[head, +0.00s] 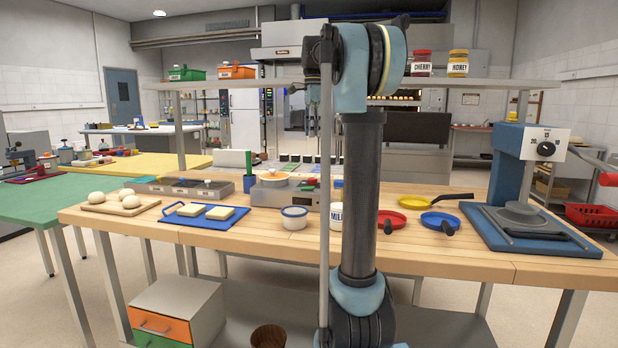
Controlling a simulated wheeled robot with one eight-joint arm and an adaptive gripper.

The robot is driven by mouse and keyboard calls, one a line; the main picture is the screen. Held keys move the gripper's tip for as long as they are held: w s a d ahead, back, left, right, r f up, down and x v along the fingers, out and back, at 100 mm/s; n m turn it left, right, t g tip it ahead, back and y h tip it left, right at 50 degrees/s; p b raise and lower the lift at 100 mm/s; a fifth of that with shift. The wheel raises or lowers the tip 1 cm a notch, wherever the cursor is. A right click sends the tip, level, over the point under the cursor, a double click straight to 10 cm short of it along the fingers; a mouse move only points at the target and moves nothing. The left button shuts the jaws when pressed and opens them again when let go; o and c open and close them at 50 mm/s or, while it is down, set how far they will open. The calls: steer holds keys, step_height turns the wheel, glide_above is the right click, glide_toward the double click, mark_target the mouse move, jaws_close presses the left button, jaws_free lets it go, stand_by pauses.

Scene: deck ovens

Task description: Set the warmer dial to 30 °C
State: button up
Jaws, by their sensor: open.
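A black round dial (545,148) sits on a white panel with small markings, on the upright of the blue press-like unit (506,160) at the right end of the wooden table. The setting of this dial is too small to read. I cannot tell for sure which unit is the warmer. A low grey unit (222,190) with dark wells stands at the table's back left. Another grey unit (262,196) with a pan on top stands near the middle, partly hidden by my arm. My gripper cannot be made out; my arm rises upright through the middle.
The wooden table (455,257) is clear along its front right. A blue tray (172,213), a white-and-blue pot (294,217), and red, yellow and blue pans (440,221) stand on it. An overhead shelf (475,84) carries CHERRY and HONEY jars.

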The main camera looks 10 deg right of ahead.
mark_target(313, 181)
steer(key=f, duration=1.7)
steer(key=shift+s+a, duration=0.25)
steer(key=c, duration=1.1)
